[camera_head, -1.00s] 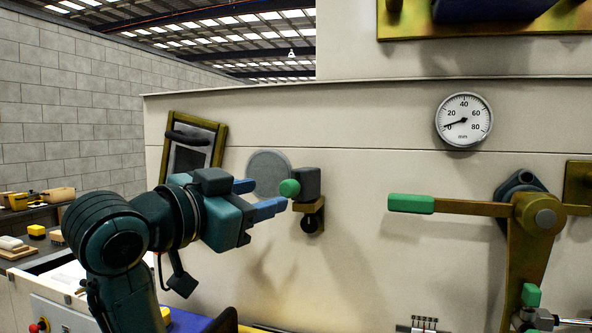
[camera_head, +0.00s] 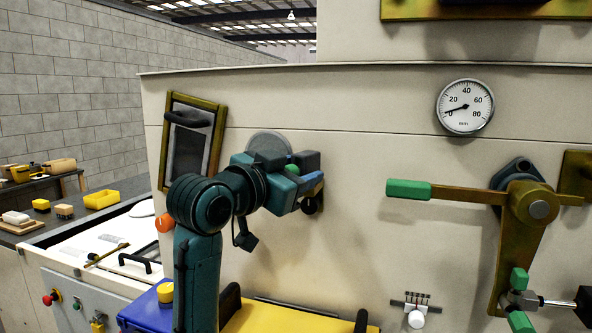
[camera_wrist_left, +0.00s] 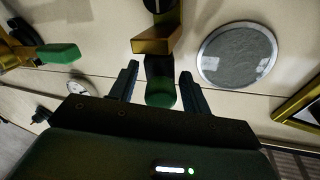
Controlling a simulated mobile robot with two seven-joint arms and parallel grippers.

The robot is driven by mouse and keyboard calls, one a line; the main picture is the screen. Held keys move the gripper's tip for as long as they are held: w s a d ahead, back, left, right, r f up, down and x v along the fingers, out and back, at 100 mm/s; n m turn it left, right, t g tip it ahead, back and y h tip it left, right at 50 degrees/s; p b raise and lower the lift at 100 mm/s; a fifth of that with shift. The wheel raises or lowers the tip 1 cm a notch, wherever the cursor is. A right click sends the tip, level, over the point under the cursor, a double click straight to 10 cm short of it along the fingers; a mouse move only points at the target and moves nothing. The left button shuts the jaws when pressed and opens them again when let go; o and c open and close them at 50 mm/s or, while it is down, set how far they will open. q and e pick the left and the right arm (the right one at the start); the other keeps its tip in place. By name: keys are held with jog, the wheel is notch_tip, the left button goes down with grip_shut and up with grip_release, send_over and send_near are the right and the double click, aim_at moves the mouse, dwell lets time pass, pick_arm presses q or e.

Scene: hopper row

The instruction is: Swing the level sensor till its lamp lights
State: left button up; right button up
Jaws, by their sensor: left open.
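The level sensor is most likely the small dark unit with a green knob (camera_head: 292,170) on the pale hopper wall, beside a round grey disc (camera_head: 268,144). My left gripper (camera_head: 308,172) is at this unit and hides much of it. In the left wrist view the green knob (camera_wrist_left: 161,93) lies between the two open fingers, with a brass bracket (camera_wrist_left: 152,42) beyond. I cannot tell whether the fingers touch the knob. A dark round part (camera_head: 310,206) shows below the unit. No lit lamp can be made out on it.
A dial gauge (camera_head: 465,107) hangs at upper right. A brass lever with a green handle (camera_head: 409,189) stands out at right. A brass-framed hatch (camera_head: 191,143) is left of the gripper. The wall below the gripper is mostly clear.

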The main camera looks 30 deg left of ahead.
pick_arm(q)
jog(key=c, duration=0.8)
jog(key=shift+o, duration=0.2)
jog(key=o, duration=0.8)
jog(key=shift+c, duration=0.2)
jog(key=shift+s, duration=0.1)
jog(key=shift+s, duration=0.3)
jog(key=s+a+b, duration=0.1)
jog(key=s+b, duration=0.6)
jog(key=s, duration=0.5)
jog(key=shift+s, duration=0.2)
pick_arm(e)
jog(key=shift+w+a+f+t+y, duration=0.3)
jog(key=shift+a+f, duration=0.1)
jog(key=shift+a, duration=0.15)
jog(key=shift+w+a+f+t+y, duration=0.2)
jog(key=shift+a+f+t, duration=0.15)
jog(key=shift+a, duration=0.15)
